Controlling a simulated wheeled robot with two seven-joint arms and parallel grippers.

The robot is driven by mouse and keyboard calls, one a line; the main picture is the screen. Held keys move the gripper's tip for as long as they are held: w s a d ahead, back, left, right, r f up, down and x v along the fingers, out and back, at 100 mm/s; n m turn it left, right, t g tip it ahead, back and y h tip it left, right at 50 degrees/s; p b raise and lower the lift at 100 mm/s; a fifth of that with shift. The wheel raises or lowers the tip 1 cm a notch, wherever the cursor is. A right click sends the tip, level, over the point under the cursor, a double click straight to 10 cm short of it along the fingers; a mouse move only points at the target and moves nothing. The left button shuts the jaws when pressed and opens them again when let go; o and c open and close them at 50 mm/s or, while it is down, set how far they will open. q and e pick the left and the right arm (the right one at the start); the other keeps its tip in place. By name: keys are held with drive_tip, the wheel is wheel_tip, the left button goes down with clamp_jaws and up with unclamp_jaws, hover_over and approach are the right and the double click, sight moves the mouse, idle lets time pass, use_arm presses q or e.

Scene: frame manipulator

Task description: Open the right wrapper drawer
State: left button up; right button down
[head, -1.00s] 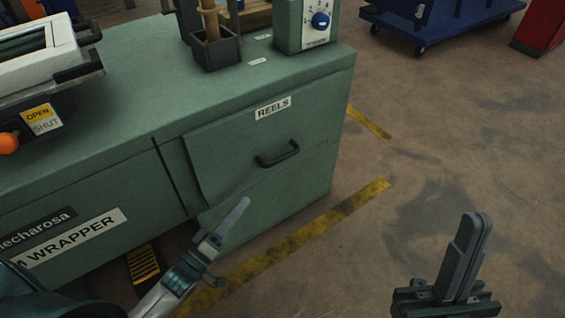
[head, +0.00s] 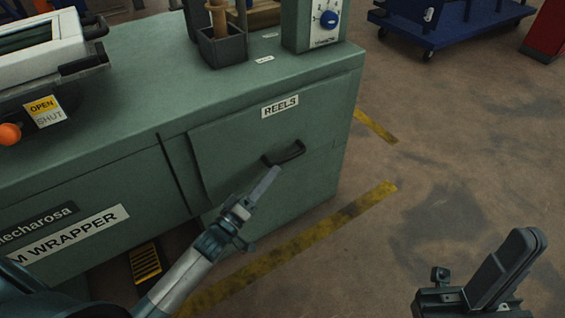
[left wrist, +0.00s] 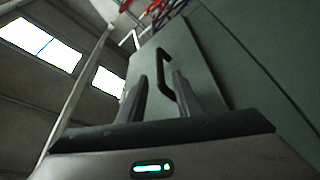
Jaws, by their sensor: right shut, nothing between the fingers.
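The right wrapper drawer (head: 235,150) is a green front labelled REELS, at the right end of the green wrapper cabinet. It looks closed. Its black bar handle (head: 284,153) is on the front below the label. My left gripper (head: 266,183) points up at the handle, its tips close below it in the head view. In the left wrist view, the two fingers (left wrist: 160,95) stand apart and the handle (left wrist: 163,72) shows between and just beyond them; I cannot tell if they touch it. My right gripper (head: 508,265) is shut and empty at the lower right, away from the cabinet.
On the cabinet top stand a dark holder (head: 222,46) and a control box with a blue knob (head: 329,19). An OPEN/SHUT label (head: 43,110) and an orange ball (head: 10,134) are at left. The floor to the right is clear, up to a blue cart (head: 440,22).

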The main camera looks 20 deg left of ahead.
sight(283, 159)
use_arm(q)
drive_tip(key=b+x, duration=0.1)
drive_tip(key=x, duration=0.5)
drive_tip(key=shift+w+d+r, duration=0.1)
drive_tip(key=shift+w, duration=0.1)
clamp_jaws()
